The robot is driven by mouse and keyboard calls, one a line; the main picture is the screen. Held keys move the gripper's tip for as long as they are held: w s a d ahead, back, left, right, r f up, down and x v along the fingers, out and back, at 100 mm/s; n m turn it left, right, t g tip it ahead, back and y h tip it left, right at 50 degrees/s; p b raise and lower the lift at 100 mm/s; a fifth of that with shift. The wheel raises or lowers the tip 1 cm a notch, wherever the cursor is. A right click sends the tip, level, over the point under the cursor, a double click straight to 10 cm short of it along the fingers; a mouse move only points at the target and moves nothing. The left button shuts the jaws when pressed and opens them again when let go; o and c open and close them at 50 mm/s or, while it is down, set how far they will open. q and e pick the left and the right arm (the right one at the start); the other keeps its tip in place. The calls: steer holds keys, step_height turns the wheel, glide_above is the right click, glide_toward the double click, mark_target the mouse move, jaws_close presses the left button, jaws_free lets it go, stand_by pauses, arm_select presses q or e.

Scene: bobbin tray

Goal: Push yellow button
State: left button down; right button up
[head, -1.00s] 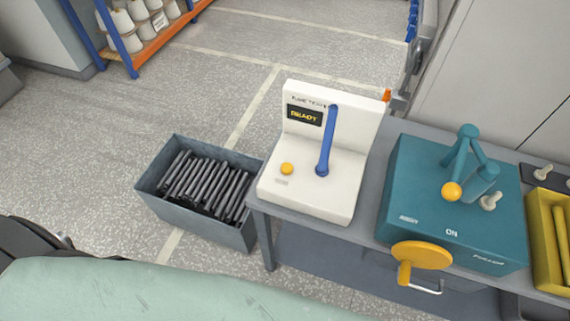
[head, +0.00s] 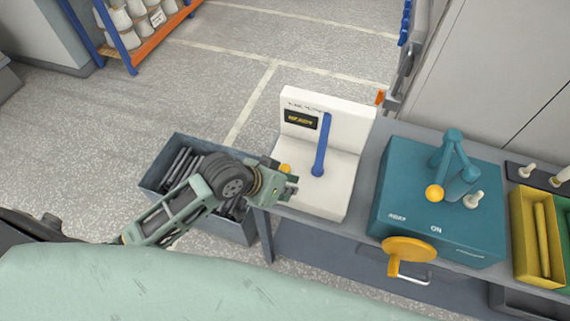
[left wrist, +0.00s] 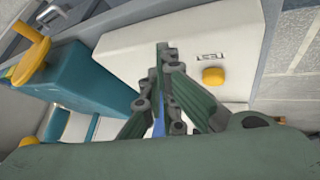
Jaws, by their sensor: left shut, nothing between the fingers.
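The yellow button (head: 285,168) is a small round knob on the base of the white machine (head: 335,191), left of its blue lever (head: 321,147). In the head view my left gripper (head: 292,187) is over the front left edge of the machine, just in front of the button and partly covering it. In the left wrist view the button (left wrist: 213,76) shows whole, to the right of the shut, empty fingertips (left wrist: 162,48). I cannot tell whether the fingers touch the machine. My right gripper is not in view.
A teal machine (head: 410,185) with a yellow handwheel (head: 409,249) stands to the right on the grey bench. A grey bin (head: 228,229) of dark rods is on the floor, below my left arm.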

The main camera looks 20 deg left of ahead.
arm_select(q)
steer(key=w+a+r+h, duration=0.1)
steer(key=w+r, duration=0.4)
steer(key=w, duration=0.1)
step_height(320, 180, up, 5)
steer(key=n, duration=0.3)
glide_above(285, 169)
steer(key=w+a, duration=0.1)
steer(key=w, duration=0.1)
steer(key=shift+w+f+h, duration=0.1)
steer(key=shift+h, duration=0.3)
steer(key=shift+f, duration=0.1)
step_height(285, 169, down, 7)
steer(key=b, duration=0.7)
steer(key=shift+r, duration=0.2)
steer(key=shift+f+b, duration=0.5)
steer(key=shift+f, duration=0.55)
